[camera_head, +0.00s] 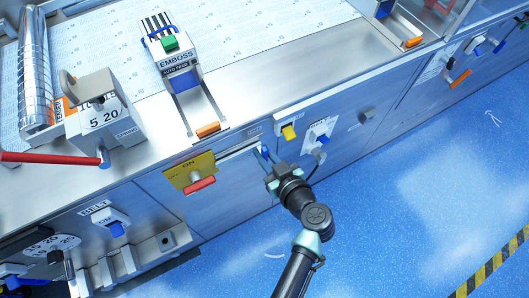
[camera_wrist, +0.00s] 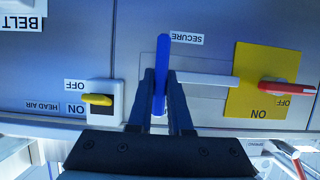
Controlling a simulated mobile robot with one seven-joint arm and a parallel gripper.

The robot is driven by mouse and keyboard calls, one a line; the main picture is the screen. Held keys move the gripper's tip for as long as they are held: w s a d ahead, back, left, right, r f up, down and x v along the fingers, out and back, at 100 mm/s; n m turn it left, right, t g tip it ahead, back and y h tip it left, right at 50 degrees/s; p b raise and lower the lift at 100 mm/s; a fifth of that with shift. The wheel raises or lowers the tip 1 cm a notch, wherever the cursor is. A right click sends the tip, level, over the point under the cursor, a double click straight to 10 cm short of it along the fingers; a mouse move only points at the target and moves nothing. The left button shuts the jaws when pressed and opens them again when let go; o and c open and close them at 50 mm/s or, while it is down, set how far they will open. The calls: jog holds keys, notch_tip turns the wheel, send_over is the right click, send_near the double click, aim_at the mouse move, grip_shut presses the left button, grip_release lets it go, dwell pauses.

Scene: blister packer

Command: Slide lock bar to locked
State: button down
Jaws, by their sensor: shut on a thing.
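The lock bar shows in the wrist view as a pale strip (camera_wrist: 212,79) on a grey plate, with an upright blue handle (camera_wrist: 162,55). A label reading SECURE (camera_wrist: 183,38) sits beside the handle; the picture is upside down. My gripper (camera_wrist: 161,82) is shut on the blue handle, with one dark finger on each side. In the head view my gripper (camera_head: 268,160) is at the front panel, and the blue handle (camera_head: 264,152) shows at its tip.
A yellow ON/OFF plate (camera_head: 183,165) with a red handle (camera_head: 200,184) is left of my gripper. A yellow head-air switch (camera_head: 289,132) and a blue belt switch (camera_head: 321,140) are to its right. Open blue floor (camera_head: 400,190) lies in front.

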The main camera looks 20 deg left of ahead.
jog(key=shift+s+a+f, duration=0.1)
jog(key=shift+s+a, duration=1.15)
jog(key=shift+s, duration=0.3)
jog(key=c, duration=0.8)
grip_release()
jog(key=shift+s, duration=0.1)
jog(key=shift+c, duration=0.2)
jog(key=shift+d, duration=0.1)
jog(key=b+v, duration=0.1)
jog(key=v, duration=1.2)
